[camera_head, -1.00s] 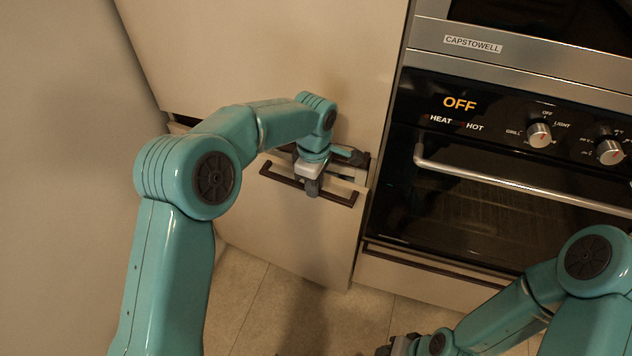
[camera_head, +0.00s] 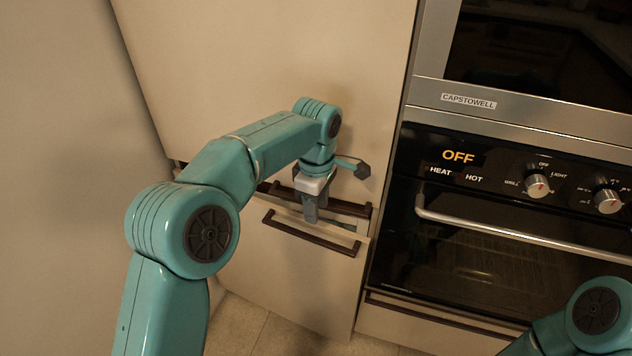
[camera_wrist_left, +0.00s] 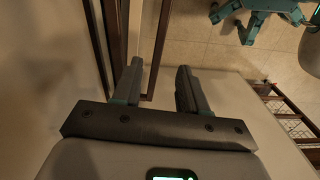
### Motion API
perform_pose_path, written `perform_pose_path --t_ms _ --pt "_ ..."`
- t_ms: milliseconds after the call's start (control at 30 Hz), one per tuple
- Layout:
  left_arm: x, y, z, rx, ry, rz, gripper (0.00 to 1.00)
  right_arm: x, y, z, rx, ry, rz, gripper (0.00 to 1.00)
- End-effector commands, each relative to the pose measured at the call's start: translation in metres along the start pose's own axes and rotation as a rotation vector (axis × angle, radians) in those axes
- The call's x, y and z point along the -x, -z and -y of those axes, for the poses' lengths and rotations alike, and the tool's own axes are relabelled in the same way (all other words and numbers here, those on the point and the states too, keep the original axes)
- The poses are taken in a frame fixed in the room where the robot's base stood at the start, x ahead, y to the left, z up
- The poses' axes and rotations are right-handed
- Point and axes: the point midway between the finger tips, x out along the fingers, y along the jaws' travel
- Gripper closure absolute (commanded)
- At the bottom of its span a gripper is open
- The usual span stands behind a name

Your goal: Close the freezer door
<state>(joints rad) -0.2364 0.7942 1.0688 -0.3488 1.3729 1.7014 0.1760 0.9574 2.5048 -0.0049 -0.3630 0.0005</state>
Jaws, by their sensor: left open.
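The freezer door (camera_head: 300,285) is the beige lower panel in the head view, with a dark bar handle (camera_head: 312,237) near its top. It appears slightly ajar, with a narrow gap along its top edge. My left gripper (camera_head: 311,210) is open, pointing down over the door's top edge, just above and behind the handle in the picture. In the left wrist view, its two spread fingers (camera_wrist_left: 158,88) have a dark bar (camera_wrist_left: 158,45) running between them in the picture; contact cannot be told. My right gripper is out of view.
A tall beige upper door (camera_head: 260,70) with a dark handle (camera_head: 350,208) along its bottom stands above. An oven (camera_head: 500,230) with knobs and a metal bar handle is at the right. A grey wall (camera_head: 60,100) is at the left. Tiled floor (camera_head: 240,325) lies below.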

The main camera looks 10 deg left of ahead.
Motion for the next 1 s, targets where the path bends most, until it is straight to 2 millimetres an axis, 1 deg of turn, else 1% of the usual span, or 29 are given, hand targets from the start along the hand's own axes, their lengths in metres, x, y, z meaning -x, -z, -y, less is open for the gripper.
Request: perform_pose_path --t_ms 33,100,200,300,433,667,700,767,800,833,867,967,1000 --pt "0.015 0.0 -0.001 0.0 -0.004 0.0 0.57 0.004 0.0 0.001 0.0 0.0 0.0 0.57" --pt "0.031 0.0 -0.001 0.0 -0.004 0.0 0.57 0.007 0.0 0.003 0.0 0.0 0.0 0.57" --pt "0.048 0.0 0.0 0.0 -0.002 0.0 0.57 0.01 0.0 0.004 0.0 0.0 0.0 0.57" --pt "0.059 0.0 0.0 0.0 -0.001 0.0 0.57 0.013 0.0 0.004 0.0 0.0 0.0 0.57" --pt "0.065 0.001 0.0 0.0 0.0 0.0 0.57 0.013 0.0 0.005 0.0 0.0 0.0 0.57" --pt "0.065 0.001 0.001 0.0 0.0 0.0 0.57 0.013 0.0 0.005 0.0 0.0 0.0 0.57" --pt "0.065 0.001 0.001 0.0 0.0 0.0 0.64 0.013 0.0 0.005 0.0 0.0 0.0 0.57" --pt "0.061 -0.002 0.0 -0.011 -0.006 0.004 0.83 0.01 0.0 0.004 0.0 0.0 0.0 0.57" --pt "0.055 -0.006 -0.002 -0.035 -0.018 0.013 0.96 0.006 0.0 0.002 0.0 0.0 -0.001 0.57" --pt "0.048 -0.012 -0.005 -0.062 -0.036 0.023 1.0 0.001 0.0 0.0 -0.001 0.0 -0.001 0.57" --pt "0.039 -0.019 -0.008 -0.101 -0.059 0.037 1.0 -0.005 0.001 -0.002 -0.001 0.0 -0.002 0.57" --pt "-0.002 -0.059 -0.021 -0.294 -0.19 0.104 1.0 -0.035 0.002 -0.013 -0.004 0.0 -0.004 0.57" --pt "-0.019 -0.079 -0.026 -0.382 -0.26 0.133 1.0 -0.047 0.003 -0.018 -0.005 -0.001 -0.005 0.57"
